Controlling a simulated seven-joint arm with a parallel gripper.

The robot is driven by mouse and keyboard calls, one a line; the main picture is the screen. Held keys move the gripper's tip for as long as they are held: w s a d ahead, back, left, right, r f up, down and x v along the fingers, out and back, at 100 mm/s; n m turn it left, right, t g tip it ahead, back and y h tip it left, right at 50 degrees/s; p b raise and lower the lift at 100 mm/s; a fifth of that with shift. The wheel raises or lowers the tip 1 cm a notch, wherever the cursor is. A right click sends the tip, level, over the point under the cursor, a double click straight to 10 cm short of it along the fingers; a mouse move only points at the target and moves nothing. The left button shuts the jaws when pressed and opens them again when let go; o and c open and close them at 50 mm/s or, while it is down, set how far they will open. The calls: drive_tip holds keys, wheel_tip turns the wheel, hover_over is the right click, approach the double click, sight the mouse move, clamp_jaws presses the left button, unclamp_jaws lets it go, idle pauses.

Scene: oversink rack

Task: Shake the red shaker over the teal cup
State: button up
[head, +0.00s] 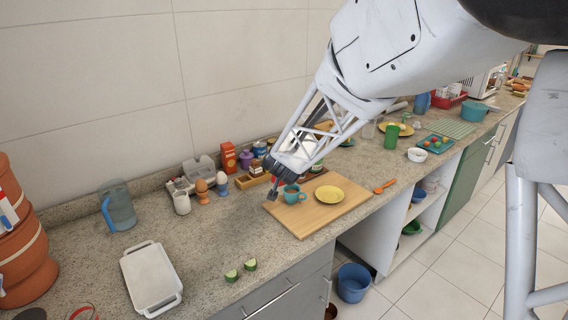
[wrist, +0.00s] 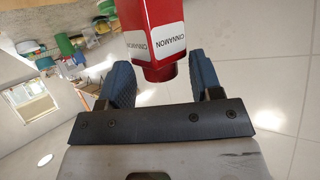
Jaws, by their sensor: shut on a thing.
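The red shaker (wrist: 155,30), with a white label reading CINNAMON, is between the two blue fingers of my gripper (wrist: 163,76) in the wrist view. The gripper is shut on it. In the head view my gripper (head: 272,184) hangs just above and left of the teal cup (head: 292,193); the shaker is mostly hidden there by the gripper. The teal cup stands upright on a wooden board (head: 312,220), beside a yellow plate (head: 329,195). The cup's contents are too small to tell.
An egg cup with an egg (head: 202,189), a white jug (head: 181,202) and an orange box (head: 229,157) stand behind to the left. A white tray (head: 151,278) and a glass pitcher (head: 117,207) are further left. Counter left of the board is mostly clear.

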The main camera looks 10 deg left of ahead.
drive_tip(key=shift+s+a+r+n+t+h, duration=0.3)
drive_tip(key=shift+r+n+t, duration=0.2)
drive_tip(key=shift+t, duration=0.3)
drive_tip(key=shift+d, duration=0.1)
drive_tip(key=shift+w+d+f, duration=0.1)
drive_tip(key=shift+w+d, duration=0.2)
drive_tip(key=shift+d, duration=0.25)
drive_tip(key=w+d+f+m+h, duration=0.1)
drive_tip(key=w+d+f, duration=0.15)
drive_tip(key=d, duration=0.85)
drive_tip(key=w+d+f+m+h, duration=0.1)
drive_tip(key=d+f+m+h, duration=0.15)
drive_tip(key=d, duration=0.95)
drive_tip(key=w+d+f+h, duration=0.1)
drive_tip(key=w+d+f, duration=0.15)
drive_tip(key=d, duration=0.85)
drive_tip(key=s+f+n+y, duration=0.1)
drive_tip(key=s+f, duration=0.3)
drive_tip(key=f, duration=0.9)
drive_tip(key=s+f+y, duration=0.1)
drive_tip(key=s+f, duration=0.3)
drive_tip(key=f, duration=0.9)
drive_tip(key=w+a+f, duration=0.2)
drive_tip(key=a+f, duration=0.1)
drive_tip(key=f, duration=0.6)
drive_tip(key=w+a+f+n+y, duration=0.1)
drive_tip(key=w+a+f, duration=0.2)
drive_tip(key=f, duration=0.6)
drive_tip(key=shift+f, duration=0.2)
